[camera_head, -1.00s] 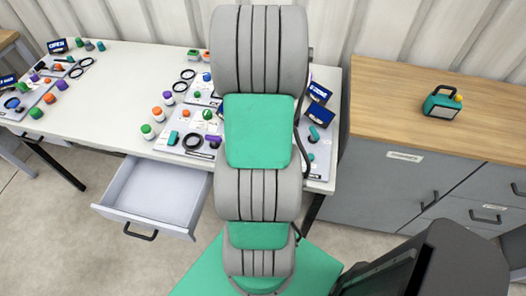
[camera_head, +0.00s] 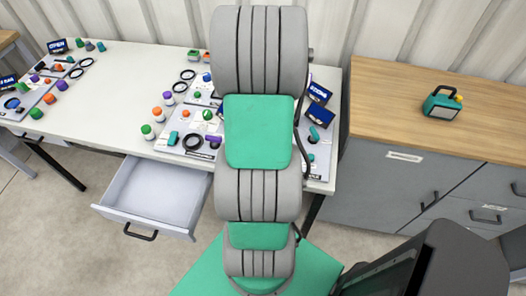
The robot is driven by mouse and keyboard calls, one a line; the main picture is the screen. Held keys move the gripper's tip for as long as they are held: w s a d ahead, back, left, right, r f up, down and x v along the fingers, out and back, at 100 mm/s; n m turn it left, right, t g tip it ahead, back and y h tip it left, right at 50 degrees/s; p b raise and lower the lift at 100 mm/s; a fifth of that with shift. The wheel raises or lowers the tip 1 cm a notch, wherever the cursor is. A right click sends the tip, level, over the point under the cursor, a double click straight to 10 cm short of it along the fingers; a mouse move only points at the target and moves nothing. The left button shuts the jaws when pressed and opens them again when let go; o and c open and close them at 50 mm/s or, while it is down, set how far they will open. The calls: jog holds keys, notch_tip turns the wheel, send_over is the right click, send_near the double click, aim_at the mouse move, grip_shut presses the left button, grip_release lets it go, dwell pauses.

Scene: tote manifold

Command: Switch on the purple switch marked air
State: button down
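A purple part (camera_head: 214,139), possibly the purple switch, shows on a panel (camera_head: 178,150) at the front of the white table, just left of my arm. Its marking is too small to read, and its on or off position cannot be told. I cannot tell which one is marked air. My grey and green arm crosses the middle of the view and hides part of the table. My gripper is not visible.
The white table (camera_head: 115,85) holds several panels with coloured knobs, black rings and small blue displays (camera_head: 319,93). A drawer (camera_head: 150,195) stands open below its front edge. A wooden-topped cabinet (camera_head: 400,95) at the right carries a green device (camera_head: 442,103).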

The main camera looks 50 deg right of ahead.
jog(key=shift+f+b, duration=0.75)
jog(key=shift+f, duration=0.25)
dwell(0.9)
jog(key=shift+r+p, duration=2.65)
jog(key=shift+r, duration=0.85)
